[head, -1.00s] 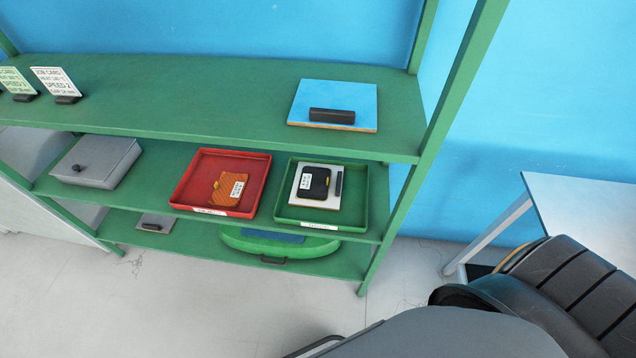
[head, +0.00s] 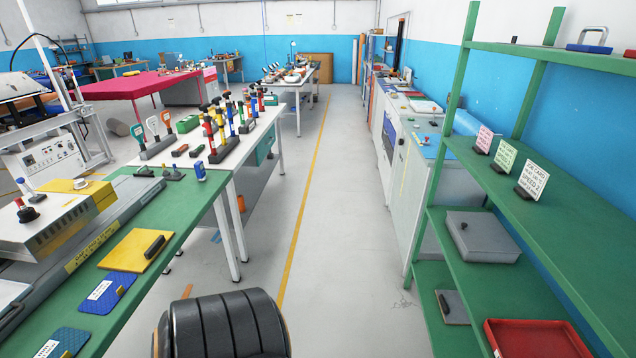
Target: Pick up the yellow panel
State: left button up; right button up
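The yellow panel (head: 131,250) lies flat on the green bench top at the left in the head view. A black bar-shaped handle (head: 155,246) sits on its right part. Neither of my grippers shows in the head view. A dark ribbed part of my own body is at the bottom middle, apart from the panel.
Blue pads (head: 106,292) lie in front of the panel on the green bench (head: 118,335). A grey machine with a yellow top (head: 68,205) stands behind it. A green shelf (head: 535,220) is at the right. The floor aisle (head: 330,220) between is clear.

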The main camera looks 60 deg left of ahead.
aim_at(136, 252)
jog(key=u, duration=3.35)
